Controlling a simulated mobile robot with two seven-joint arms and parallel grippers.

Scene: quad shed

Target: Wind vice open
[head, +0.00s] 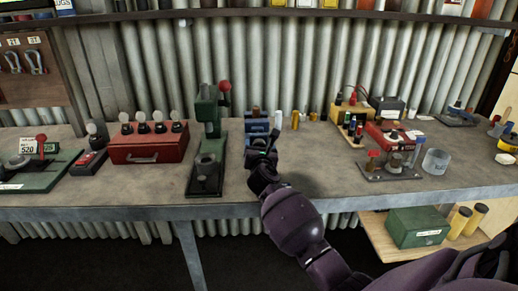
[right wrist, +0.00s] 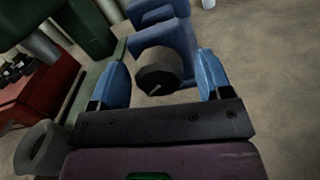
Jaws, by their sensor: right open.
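The blue vice (head: 256,127) stands on the bench just beyond my right gripper, partly hidden by it in the head view. In the right wrist view the vice (right wrist: 165,30) shows its blue jaws, with a dark round screw end (right wrist: 160,72) facing me. My right gripper (head: 264,147) is open. In the right wrist view its two blue fingers (right wrist: 163,62) stand on either side of the dark screw end, with gaps showing on both sides. My left gripper is not in view.
A green press (head: 207,150) stands close on the left, and a red toolbox (head: 149,146) is further left. Brass cylinders (head: 296,120) stand behind to the right. The bench top (head: 325,165) right of my gripper is clear up to a small metal plate with parts (head: 388,172).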

